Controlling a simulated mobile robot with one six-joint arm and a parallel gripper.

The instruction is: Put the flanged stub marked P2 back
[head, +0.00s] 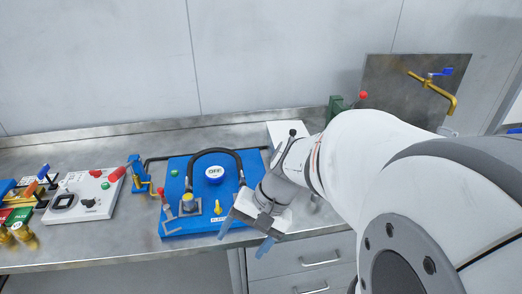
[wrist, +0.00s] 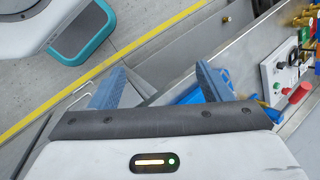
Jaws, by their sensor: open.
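No marking P2 is legible in either view, so I cannot tell which piece is the flanged stub. Brass flanged fittings (head: 24,236) stand at the far left of the bench, and brass pieces also show in the wrist view (wrist: 305,20). A blue pump board (head: 175,222) carries a black hose, a round gauge and a small brass fitting (head: 218,208). My gripper (head: 246,238) is open and empty at the board's front right corner, by the bench's front edge.
A white control box (head: 85,196) with a red-handled lever stands left of the board. A steel panel with a brass tap (head: 435,88) stands at back right. Drawers (head: 300,262) are below the bench edge.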

